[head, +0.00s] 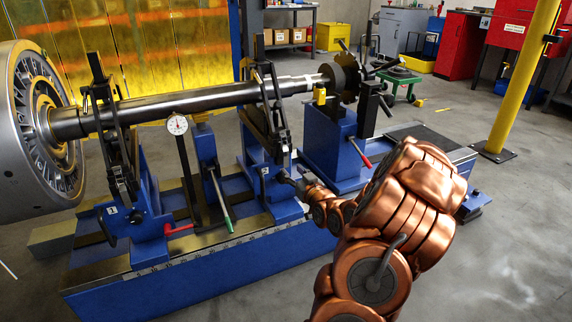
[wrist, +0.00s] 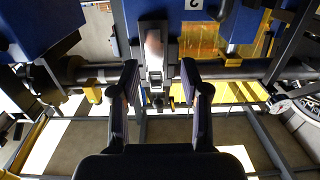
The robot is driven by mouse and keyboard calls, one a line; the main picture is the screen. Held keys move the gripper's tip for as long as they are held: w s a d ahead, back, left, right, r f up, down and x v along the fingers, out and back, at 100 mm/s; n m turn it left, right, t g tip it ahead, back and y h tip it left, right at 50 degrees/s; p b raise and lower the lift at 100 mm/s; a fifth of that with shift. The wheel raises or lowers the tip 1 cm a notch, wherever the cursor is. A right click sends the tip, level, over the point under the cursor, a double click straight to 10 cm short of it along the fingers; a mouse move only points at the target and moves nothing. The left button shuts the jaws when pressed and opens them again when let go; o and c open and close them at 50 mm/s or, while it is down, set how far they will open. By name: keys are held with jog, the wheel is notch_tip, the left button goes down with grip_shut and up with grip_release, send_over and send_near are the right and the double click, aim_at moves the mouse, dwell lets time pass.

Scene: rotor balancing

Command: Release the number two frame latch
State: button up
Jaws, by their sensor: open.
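The number two frame (head: 266,188) is a blue pedestal on the machine bed, carrying dark upright arms around the shaft. In the wrist view my gripper (wrist: 161,72) is open, with two dark fingers apart. A pale metal lever-like part (wrist: 155,62), possibly the latch, shows beyond and between the fingertips. I cannot tell whether a finger touches it. Nothing is held.
A long steel shaft (head: 200,101) with a large bladed rotor (head: 40,130) crosses the machine. The number one frame (head: 138,205), a dial gauge (head: 177,125) and a green-handled lever (head: 224,205) stand left. Another blue pedestal (head: 330,150) stands right. Floor in front is clear.

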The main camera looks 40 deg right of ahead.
aim_at(286, 161)
jog(key=shift+d+b+x, duration=0.2)
jog(key=shift+b+x, duration=0.4)
jog(key=shift+x, duration=1.25)
jog(key=shift+d+b+x, duration=0.15)
jog(key=shift+b+x, duration=0.45)
jog(key=shift+x, duration=1.3)
jog(key=shift+s+r, duration=0.15)
jog(key=shift+r, duration=0.05)
grip_shut()
